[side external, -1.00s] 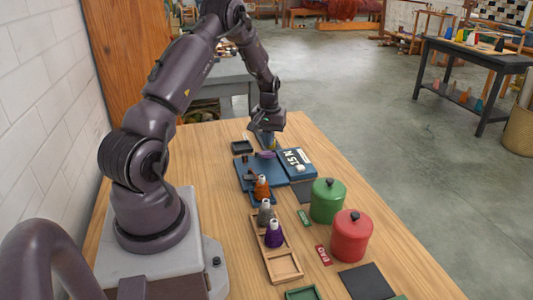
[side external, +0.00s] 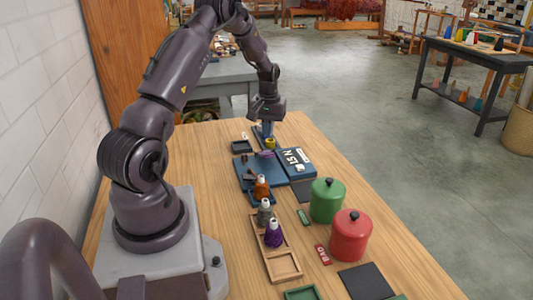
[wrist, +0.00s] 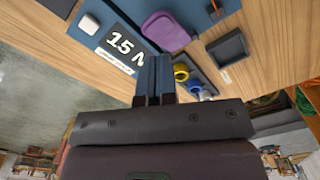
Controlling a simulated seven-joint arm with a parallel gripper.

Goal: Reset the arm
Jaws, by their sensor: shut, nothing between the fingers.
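My gripper (side external: 268,132) is above the far end of the wooden table (side external: 318,145), pointing down. In the wrist view its blue fingers (wrist: 153,80) are pressed together with nothing between them. A yellow ring-shaped item (wrist: 181,72) is beside the fingers, with a blue one and a pale one close by in a dark tray; the yellow one also shows just below the gripper in the side view (side external: 270,142). I cannot tell exactly how far the fingertips are above them.
A blue block marked "15 N" (side external: 296,160) and a purple item (side external: 264,154) lie near the gripper. An empty black tray (side external: 242,147) is to its left. Cones stand in a wooden tray (side external: 285,267). Green (side external: 327,203) and red (side external: 350,238) lidded pots stand nearer the camera.

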